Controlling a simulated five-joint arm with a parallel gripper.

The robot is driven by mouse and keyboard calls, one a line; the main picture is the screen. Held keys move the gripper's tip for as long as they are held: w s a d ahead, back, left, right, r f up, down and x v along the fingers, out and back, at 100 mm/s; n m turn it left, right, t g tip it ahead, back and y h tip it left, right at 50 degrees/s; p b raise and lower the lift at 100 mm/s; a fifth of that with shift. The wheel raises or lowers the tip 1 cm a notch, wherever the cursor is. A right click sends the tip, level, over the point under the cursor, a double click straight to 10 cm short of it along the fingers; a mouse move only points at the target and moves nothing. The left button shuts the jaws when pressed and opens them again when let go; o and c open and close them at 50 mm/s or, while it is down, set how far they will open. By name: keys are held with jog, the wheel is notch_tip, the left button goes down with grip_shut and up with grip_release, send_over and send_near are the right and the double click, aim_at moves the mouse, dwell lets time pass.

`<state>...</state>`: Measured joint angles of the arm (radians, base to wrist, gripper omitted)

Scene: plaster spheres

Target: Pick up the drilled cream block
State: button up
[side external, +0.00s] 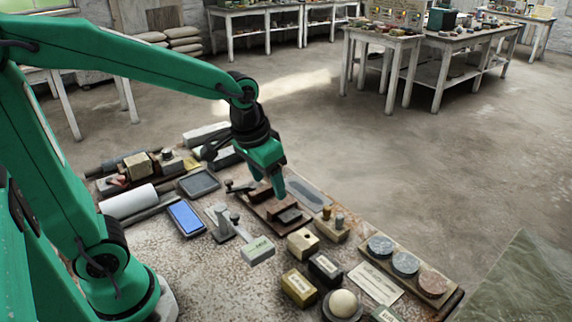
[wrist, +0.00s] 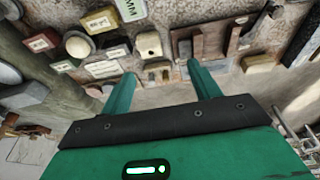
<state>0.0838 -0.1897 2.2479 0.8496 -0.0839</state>
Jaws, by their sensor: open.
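The drilled cream block (side external: 303,243) sits on the speckled table top, with a dark hole in its face. It also shows in the wrist view (wrist: 149,45), beyond the fingertips and between their lines. My gripper (side external: 279,193) is above a brown wooden tray with dark blocks, up and to the left of the cream block in the side view. In the wrist view my gripper (wrist: 147,78) has its two green fingers wide apart with nothing between them. It does not touch the cream block.
A black block (side external: 325,269) and an olive-yellow block (side external: 299,288) stand in front of the cream block. A white sphere (side external: 343,304) rests on a round base. A pale green-grey block (side external: 258,250) lies to the left. A small post on a wooden base (side external: 332,227) stands close behind right.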

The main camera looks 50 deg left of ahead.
aim_at(303, 238)
jog(key=w+d+f, duration=0.1)
jog(key=w+f, duration=0.1)
jog(key=f, duration=0.1)
jog(key=w+d+f+g, duration=0.1)
jog(key=w+f, duration=0.1)
jog(key=f, duration=0.1)
jog(key=w+d+f+g, duration=0.1)
jog(key=w+f, duration=0.1)
jog(key=f, duration=0.2)
jog(key=shift+w+d+f, duration=0.1)
jog(key=shift+w+d, duration=0.1)
jog(key=shift+w, duration=0.1)
jog(key=shift+w+d+f+g, duration=0.2)
jog(key=shift+f+g, duration=0.1)
jog(key=shift+f, duration=4.1)
jog(key=shift+c, duration=0.2)
jog(key=c, duration=0.9)
jog(key=shift+r, duration=0.15)
